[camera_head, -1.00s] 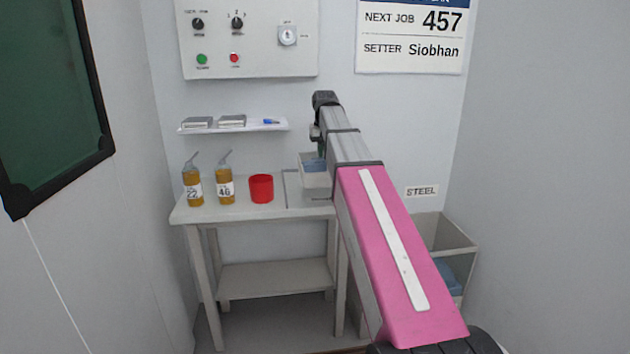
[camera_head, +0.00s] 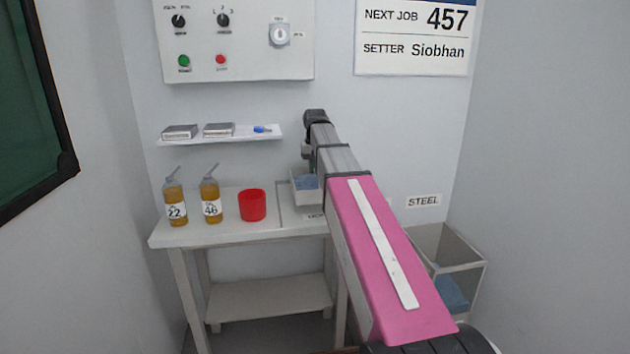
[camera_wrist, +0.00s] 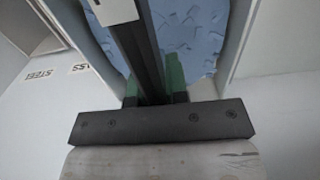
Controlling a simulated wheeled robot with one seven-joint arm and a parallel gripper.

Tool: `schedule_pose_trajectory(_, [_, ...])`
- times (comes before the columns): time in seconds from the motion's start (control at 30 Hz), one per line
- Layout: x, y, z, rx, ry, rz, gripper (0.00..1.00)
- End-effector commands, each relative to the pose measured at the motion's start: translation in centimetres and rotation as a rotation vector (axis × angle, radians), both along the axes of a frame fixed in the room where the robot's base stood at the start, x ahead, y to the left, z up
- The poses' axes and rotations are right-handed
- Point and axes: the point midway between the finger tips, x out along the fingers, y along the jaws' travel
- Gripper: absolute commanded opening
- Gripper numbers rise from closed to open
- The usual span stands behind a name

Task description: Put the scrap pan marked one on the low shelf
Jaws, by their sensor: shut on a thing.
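A pale grey scrap pan (camera_head: 305,201) with blue scrap in it is at the right part of the table top, partly hidden behind my arm. My gripper (camera_head: 311,166) is above it, mostly hidden there. In the wrist view my gripper (camera_wrist: 155,88) has green fingertips shut at the pan, with blue scrap (camera_wrist: 190,30) around them. A white tag (camera_wrist: 115,10) shows at the top edge, but its mark cannot be read. I cannot tell whether the pan touches the table. The low shelf (camera_head: 268,299) under the table is bare where it shows.
The table (camera_head: 225,233) holds two amber bottles (camera_head: 175,205) (camera_head: 212,203) and a red cup (camera_head: 252,205). A wall shelf (camera_head: 222,135) holds small boxes. A clear bin (camera_head: 455,252) with blue scrap stands at the right, under a STEEL sign (camera_head: 424,201).

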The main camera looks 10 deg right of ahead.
Motion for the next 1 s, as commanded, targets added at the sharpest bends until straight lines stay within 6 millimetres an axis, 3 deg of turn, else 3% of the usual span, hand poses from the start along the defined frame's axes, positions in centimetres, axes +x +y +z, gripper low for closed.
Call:
schedule_pose_trajectory(0.43, [0.0, 0.0, -3.9, 0.000, 0.001, 0.000, 0.00])
schedule_pose_trajectory(0.87, [0.0, 0.0, -4.4, 0.000, -0.001, 0.000, 0.00])
schedule_pose_trajectory(0.9, [0.0, 0.0, -4.4, 0.000, 0.000, 0.000, 0.27])
schedule_pose_trajectory(0.93, [0.0, 0.0, -4.4, 0.000, 0.000, 0.000, 0.37])
schedule_pose_trajectory(1.0, [0.0, 0.0, -4.4, 0.000, 0.000, 0.000, 0.40])
